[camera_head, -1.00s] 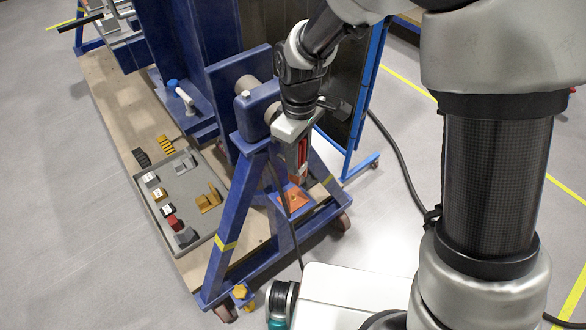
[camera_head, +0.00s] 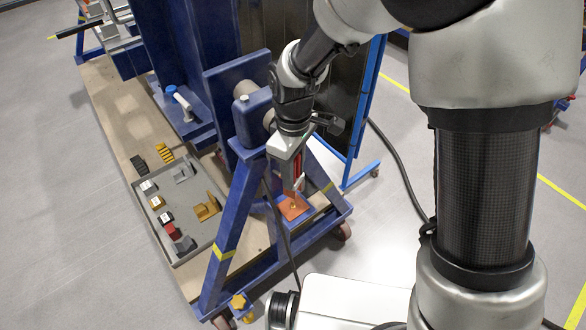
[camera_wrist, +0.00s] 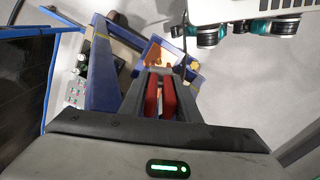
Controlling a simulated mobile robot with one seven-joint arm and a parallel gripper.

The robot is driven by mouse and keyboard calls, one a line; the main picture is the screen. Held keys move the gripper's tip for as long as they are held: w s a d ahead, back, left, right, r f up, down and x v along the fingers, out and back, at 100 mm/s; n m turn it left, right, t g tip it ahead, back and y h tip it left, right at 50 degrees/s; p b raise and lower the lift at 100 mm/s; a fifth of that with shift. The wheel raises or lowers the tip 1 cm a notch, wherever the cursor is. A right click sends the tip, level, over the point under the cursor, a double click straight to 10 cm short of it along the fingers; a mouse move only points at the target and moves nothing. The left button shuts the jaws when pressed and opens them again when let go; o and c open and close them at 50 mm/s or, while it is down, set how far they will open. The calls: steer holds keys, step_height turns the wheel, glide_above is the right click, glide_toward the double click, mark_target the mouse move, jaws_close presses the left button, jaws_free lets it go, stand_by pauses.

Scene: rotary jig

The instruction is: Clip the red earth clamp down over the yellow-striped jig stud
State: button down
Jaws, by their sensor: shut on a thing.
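My gripper (camera_head: 294,185) is shut on the red earth clamp (camera_head: 299,166), pointing down beside the blue jig frame. In the wrist view, the clamp's two red arms (camera_wrist: 152,98) stand between my gripper's fingers (camera_wrist: 160,88). Below the clamp is an orange plate (camera_head: 291,209) on the foot of the blue frame; it shows partly in the wrist view (camera_wrist: 156,58). A small pale upright piece stands on the plate. I cannot make out yellow stripes on it, nor whether the clamp touches it.
The blue frame's slanted leg (camera_head: 228,232) stands close left of my gripper. A grey tray (camera_head: 203,243) with several small blocks lies on the wooden deck (camera_head: 122,118). A dark cable (camera_head: 398,165) runs along the floor at right. Open floor (camera_head: 60,230) lies at left.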

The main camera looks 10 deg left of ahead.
steer(key=shift+f+b, duration=1.75)
steer(key=shift+f, duration=1.1)
steer(key=shift+f+b, duration=0.35)
steer(key=shift+f, duration=0.2)
steer(key=c, duration=1.3)
jaws_free()
steer(key=shift+o, duration=0.2)
step_height(320, 180, up, 18)
steer(key=p, duration=0.3)
steer(key=shift+f, duration=0.25)
steer(key=s+d+r+m+t, duration=0.3)
steer(key=d+r+m, duration=0.5)
steer(key=d, duration=0.6)
steer(key=s+d+r+m+t, duration=0.3)
steer(key=s+d+m, duration=0.3)
steer(key=s+d, duration=0.25)
step_height(320, 180, up, 14)
steer(key=d+p, duration=0.1)
steer(key=p, duration=1.3)
